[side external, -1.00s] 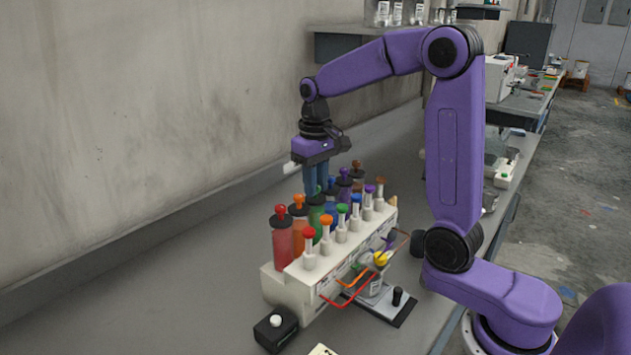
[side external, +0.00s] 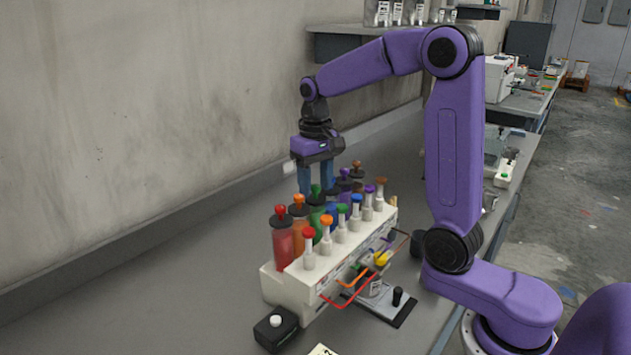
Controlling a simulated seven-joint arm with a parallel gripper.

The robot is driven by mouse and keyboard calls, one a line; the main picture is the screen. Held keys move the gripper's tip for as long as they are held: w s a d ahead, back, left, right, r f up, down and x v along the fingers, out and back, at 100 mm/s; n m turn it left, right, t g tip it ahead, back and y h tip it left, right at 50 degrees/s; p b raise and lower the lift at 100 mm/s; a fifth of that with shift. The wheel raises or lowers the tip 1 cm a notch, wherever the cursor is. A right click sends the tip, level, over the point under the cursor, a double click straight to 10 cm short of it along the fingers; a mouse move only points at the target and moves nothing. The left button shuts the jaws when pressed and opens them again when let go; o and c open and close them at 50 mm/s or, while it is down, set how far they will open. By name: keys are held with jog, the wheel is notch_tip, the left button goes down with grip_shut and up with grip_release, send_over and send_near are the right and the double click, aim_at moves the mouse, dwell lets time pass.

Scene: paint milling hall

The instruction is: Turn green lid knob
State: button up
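The green lid knob (side external: 315,189) tops a green jar (side external: 316,205) in the back row of a cream rack (side external: 300,278). My gripper (side external: 316,188) points down over the back row with its two blue fingers apart. A gap shows between them, and the green knob appears in that gap, near the level of the fingertips. The fingers look open, and I cannot tell from this side whether either touches the knob. The lower part of the green jar is partly hidden by the front-row pieces.
Red (side external: 280,211) and orange (side external: 299,200) knobs stand close on the left, blue (side external: 331,181) and purple ones on the right. A front row of coloured-top plungers lines the rack. A black box (side external: 275,330) with a white button sits at front left.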

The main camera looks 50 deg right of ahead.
aim_at(315, 186)
notch_tip(315, 186, up, 17)
jog(key=shift+r, duration=0.2)
dwell(0.7)
dwell(0.5)
jog(key=s+a+f+n, duration=0.8)
jog(key=s+a+f, duration=0.2)
jog(key=f, duration=0.1)
jog(key=s+d+f+n, duration=0.1)
jog(key=s+f+n, duration=0.2)
jog(key=s, duration=0.6)
jog(key=s+d+f+n, duration=0.1)
jog(key=s+f+n, duration=0.3)
jog(key=s+f, duration=0.4)
jog(key=shift+s+d, duration=0.2)
jog(key=shift+s, duration=0.25)
jog(key=shift+o, duration=0.8)
jog(key=shift+w, duration=0.1)
